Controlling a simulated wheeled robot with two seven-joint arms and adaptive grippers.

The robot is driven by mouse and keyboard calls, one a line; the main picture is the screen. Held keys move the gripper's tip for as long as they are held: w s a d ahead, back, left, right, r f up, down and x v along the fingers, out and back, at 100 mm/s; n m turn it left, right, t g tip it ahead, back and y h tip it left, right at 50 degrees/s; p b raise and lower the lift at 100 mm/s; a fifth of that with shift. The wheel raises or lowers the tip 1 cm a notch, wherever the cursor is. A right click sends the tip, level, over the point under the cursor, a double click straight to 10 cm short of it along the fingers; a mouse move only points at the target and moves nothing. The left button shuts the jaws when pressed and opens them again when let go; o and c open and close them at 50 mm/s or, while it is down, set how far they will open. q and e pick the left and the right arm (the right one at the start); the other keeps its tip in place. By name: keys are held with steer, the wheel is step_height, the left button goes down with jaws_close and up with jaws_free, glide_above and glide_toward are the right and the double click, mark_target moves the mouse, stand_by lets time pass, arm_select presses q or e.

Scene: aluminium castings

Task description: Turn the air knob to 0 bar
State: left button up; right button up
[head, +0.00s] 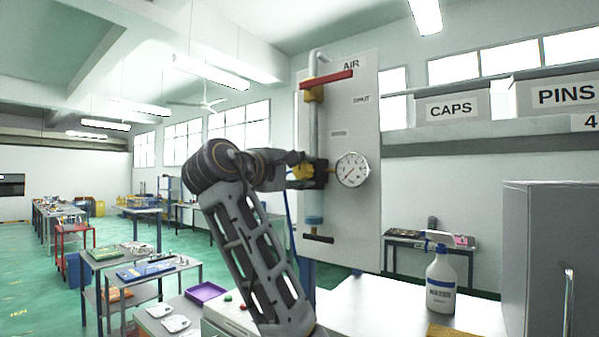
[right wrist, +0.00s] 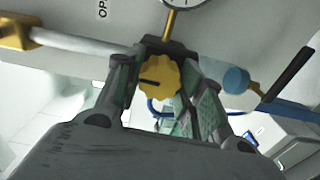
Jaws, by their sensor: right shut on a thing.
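The yellow air knob (right wrist: 160,78) is a scalloped disc with a dark pointer mark, seen between the fingers in the right wrist view. In the head view the knob (head: 302,172) is partly covered by my gripper. My right gripper (head: 300,168) is shut on the knob, with one finger on each side of it; it also shows in the right wrist view (right wrist: 159,85). The round white pressure gauge (head: 352,170) is to the right of the knob on the white AIR panel (head: 352,110). Its needle reading is too small to tell. My left gripper is not in view.
A red lever (head: 327,80) is on the pipe above the knob, and a black handle (head: 318,239) is below it. A spray bottle (head: 440,275) stands on the bench at right, beside a grey cabinet (head: 545,270). A purple tray (head: 206,292) lies lower left.

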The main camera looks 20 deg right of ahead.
steer(key=shift+n, duration=0.4)
steer(key=o, duration=1)
steer(key=shift+a, duration=0.1)
steer(key=shift+o, duration=0.2)
steer(key=v, duration=1.2)
